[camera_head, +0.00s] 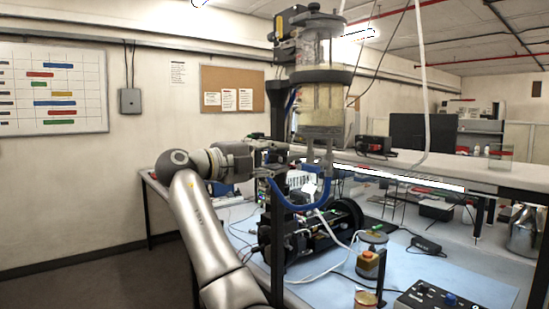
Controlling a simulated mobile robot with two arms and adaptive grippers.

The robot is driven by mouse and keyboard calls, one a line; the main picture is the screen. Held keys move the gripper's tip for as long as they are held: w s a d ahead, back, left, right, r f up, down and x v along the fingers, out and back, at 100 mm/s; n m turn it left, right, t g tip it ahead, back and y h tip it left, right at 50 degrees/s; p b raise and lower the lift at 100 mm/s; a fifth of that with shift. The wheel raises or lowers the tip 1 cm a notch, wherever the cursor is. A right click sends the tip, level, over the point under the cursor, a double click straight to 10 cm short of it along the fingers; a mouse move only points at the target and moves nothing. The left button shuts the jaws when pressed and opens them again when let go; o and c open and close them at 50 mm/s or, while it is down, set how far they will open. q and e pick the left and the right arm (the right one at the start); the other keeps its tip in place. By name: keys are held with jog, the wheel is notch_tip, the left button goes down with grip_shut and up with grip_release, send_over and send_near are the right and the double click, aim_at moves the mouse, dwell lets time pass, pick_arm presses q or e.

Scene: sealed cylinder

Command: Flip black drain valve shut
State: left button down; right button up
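The sealed cylinder (322,98) is clear, with pale yellow liquid inside and a dark collar around it. It stands upright on a black post (278,235) at the centre of the view. Grey fittings hang below it, and a blue hose (300,207) loops under them. I cannot clearly pick out the black drain valve among these small parts.
A raised shelf (440,172) runs behind. A metal container (523,232) stands at the right. Open floor lies at the left.

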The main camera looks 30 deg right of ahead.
jog(key=a, duration=1.1)
jog(key=shift+s+a, duration=0.4)
jog(key=shift+s, duration=0.05)
